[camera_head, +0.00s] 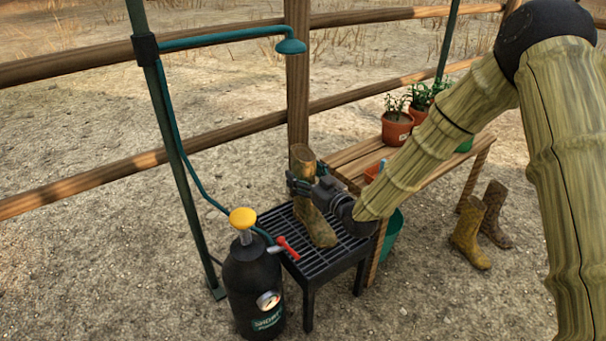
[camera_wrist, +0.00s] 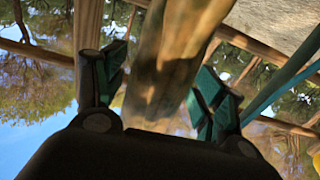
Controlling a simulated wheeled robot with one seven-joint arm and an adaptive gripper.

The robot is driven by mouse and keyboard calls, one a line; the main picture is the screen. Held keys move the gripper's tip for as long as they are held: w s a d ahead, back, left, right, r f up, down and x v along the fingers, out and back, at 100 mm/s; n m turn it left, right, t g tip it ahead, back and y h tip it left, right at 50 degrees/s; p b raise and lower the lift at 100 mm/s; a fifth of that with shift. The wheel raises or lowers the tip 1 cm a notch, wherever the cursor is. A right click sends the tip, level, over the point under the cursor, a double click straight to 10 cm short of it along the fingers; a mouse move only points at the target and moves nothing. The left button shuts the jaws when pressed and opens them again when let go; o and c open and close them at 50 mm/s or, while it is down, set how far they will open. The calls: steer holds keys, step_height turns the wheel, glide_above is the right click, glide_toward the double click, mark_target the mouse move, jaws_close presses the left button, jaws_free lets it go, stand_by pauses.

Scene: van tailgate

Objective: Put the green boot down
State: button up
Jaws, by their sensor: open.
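A mud-covered, brownish-green boot (camera_head: 317,226) stands roughly upright on a black slatted stand (camera_head: 345,262), its foot seeming to rest on the slats. My gripper (camera_head: 304,184) is at the boot's shaft, reaching in from the right. In the wrist view my gripper (camera_wrist: 160,92) has its two green-tipped fingers apart, one on each side of the boot shaft (camera_wrist: 170,55). The jaws are open. I cannot tell whether either finger touches the boot. The mud hides most of the boot's colour.
A black pressure sprayer (camera_head: 254,290) with a yellow knob stands left of the stand. A shower pole (camera_head: 175,140) rises behind it. A wooden bench (camera_head: 440,165) with potted plants is at the right. Two more boots (camera_head: 470,235) stand on the ground. A teal bucket (camera_head: 391,235) is partly hidden.

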steer(key=p+v, duration=0.4)
steer(key=v, duration=0.7)
